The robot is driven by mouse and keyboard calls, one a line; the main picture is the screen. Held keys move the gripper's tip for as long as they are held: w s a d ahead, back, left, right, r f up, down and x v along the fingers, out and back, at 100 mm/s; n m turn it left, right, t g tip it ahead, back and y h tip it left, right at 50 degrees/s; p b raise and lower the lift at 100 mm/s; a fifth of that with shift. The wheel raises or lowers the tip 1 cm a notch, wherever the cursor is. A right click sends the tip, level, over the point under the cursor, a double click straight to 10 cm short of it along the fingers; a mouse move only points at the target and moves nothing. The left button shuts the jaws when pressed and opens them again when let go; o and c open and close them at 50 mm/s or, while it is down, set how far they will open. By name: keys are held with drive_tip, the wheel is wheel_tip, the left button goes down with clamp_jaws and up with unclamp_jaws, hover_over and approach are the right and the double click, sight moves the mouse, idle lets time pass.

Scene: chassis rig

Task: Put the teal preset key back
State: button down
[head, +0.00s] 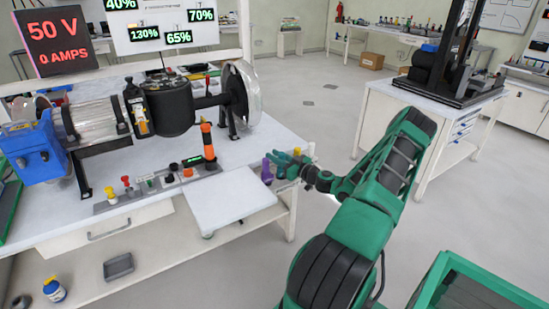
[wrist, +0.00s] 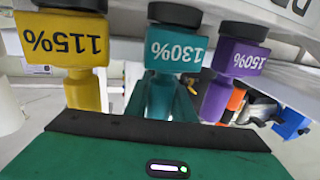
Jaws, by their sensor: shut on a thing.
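The teal key (wrist: 172,50), marked 130%, has a dark cap and is at the middle of the wrist view, with its lettering upside down. My gripper (wrist: 163,104) is shut on its narrower teal part. In the head view my gripper (head: 290,166) is at the right edge of the white bench, and the teal key blends with my green fingers there.
The purple key also shows in the head view (head: 267,171), close beside my gripper. A white panel (head: 228,199) juts from the bench front. A control strip with knobs and an orange handle (head: 207,141) stands left. Open floor (head: 320,125) lies behind.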

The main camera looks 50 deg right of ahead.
drive_tip(key=c, duration=1.5)
unclamp_jaws()
drive_tip(key=s, duration=1.2)
drive_tip(key=shift+d, duration=0.1)
